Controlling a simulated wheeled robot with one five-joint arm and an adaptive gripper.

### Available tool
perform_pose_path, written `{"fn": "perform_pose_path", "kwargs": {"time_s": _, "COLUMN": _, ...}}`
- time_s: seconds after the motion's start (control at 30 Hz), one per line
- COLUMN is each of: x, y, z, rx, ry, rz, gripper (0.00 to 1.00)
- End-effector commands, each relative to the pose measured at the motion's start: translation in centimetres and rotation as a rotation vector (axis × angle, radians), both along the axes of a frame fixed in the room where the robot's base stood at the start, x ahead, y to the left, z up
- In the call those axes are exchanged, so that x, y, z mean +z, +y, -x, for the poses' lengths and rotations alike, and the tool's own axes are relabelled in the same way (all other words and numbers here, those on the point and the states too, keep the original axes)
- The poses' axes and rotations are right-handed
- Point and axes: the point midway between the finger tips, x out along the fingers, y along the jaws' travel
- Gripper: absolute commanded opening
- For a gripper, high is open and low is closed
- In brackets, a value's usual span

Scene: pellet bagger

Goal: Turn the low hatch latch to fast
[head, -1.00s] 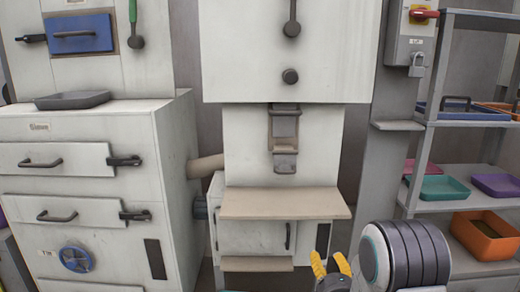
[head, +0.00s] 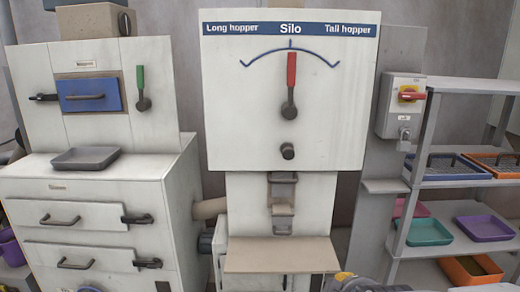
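The left cabinet has two wide white hatch panels, one above the other, each with a dark bar handle. The lower hatch panel (head: 100,259) has a black latch (head: 147,263) at its right end, lying about level. The upper hatch panel (head: 95,216) has a similar black latch (head: 137,219), also about level. I cannot tell from labels which position is fast. My gripper (head: 345,278) shows only as a bit of yellow fingertip at the bottom edge, well right of the latches. Its opening is hidden.
A silo panel (head: 235,100) with a red-tipped pointer stands in the middle, above a jutting beige shelf (head: 281,258). A grey tray (head: 86,158) sits on the left cabinet. Shelves with trays stand at right, beside a switch box (head: 402,104).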

Motion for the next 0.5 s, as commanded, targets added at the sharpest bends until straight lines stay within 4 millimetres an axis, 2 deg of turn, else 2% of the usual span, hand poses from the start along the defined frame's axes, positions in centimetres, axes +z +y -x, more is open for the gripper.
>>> {"fn": "perform_pose_path", "kwargs": {"time_s": 0.03, "x": 3.4, "y": 0.0, "z": 1.4, "rx": -0.037, "ry": 0.031, "rz": -0.034, "gripper": 0.46}}
{"fn": "perform_pose_path", "kwargs": {"time_s": 0.1, "x": 5.5, "y": 0.0, "z": 3.6, "rx": -0.092, "ry": 0.088, "rz": -0.078, "gripper": 0.46}}
{"fn": "perform_pose_path", "kwargs": {"time_s": 0.3, "x": 10.9, "y": -0.1, "z": 9.7, "rx": -0.254, "ry": 0.241, "rz": -0.185, "gripper": 0.46}}
{"fn": "perform_pose_path", "kwargs": {"time_s": 0.5, "x": 14.4, "y": -0.1, "z": 14.7, "rx": -0.389, "ry": 0.356, "rz": -0.249, "gripper": 0.46}}
